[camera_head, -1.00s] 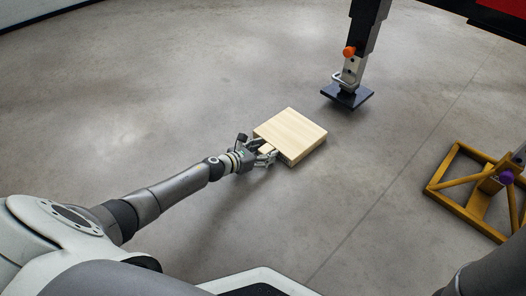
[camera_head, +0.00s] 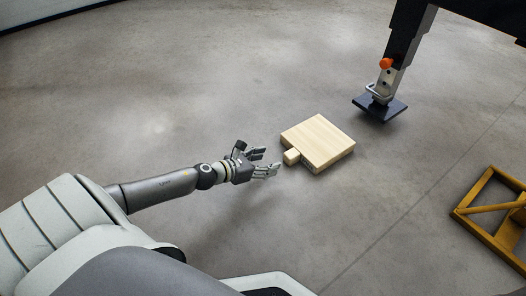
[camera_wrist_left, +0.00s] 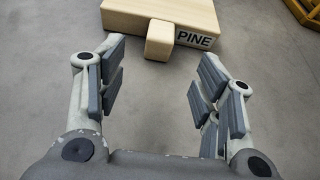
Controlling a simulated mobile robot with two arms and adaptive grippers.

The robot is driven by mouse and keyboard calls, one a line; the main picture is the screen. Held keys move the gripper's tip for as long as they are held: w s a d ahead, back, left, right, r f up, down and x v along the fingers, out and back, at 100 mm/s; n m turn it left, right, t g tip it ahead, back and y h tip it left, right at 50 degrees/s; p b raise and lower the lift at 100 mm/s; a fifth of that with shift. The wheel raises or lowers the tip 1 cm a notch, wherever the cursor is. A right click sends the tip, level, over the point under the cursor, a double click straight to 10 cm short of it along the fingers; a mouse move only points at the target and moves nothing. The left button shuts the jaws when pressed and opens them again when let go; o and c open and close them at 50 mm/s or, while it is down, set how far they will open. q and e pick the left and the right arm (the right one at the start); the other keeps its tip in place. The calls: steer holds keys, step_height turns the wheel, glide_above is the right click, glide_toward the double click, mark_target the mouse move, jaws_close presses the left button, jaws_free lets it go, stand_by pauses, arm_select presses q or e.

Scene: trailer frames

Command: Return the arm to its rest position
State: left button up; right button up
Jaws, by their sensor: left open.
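My left gripper (camera_head: 262,162) is open and empty, just left of a pale wooden block (camera_head: 320,140) on the grey floor. The block is a flat square slab with a small handle-like stub (camera_head: 291,156) facing the gripper. In the left wrist view the two open fingers (camera_wrist_left: 160,85) stand wide apart. The block (camera_wrist_left: 185,12) lies beyond them with its stub (camera_wrist_left: 159,40) pointing back between them, and its side carries a label reading PINE. The gripper is apart from the stub. My right gripper is not in view.
A dark trailer support leg with an orange knob (camera_head: 385,63) and a flat black foot (camera_head: 380,107) stands behind and right of the block. A yellow metal frame (camera_head: 495,215) stands at the right edge. The floor left of the block is clear.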

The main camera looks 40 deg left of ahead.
arm_select(q)
steer(key=shift+s+a+r, duration=0.1)
steer(key=shift+s+r, duration=0.1)
steer(key=shift+s, duration=0.2)
stand_by(0.3)
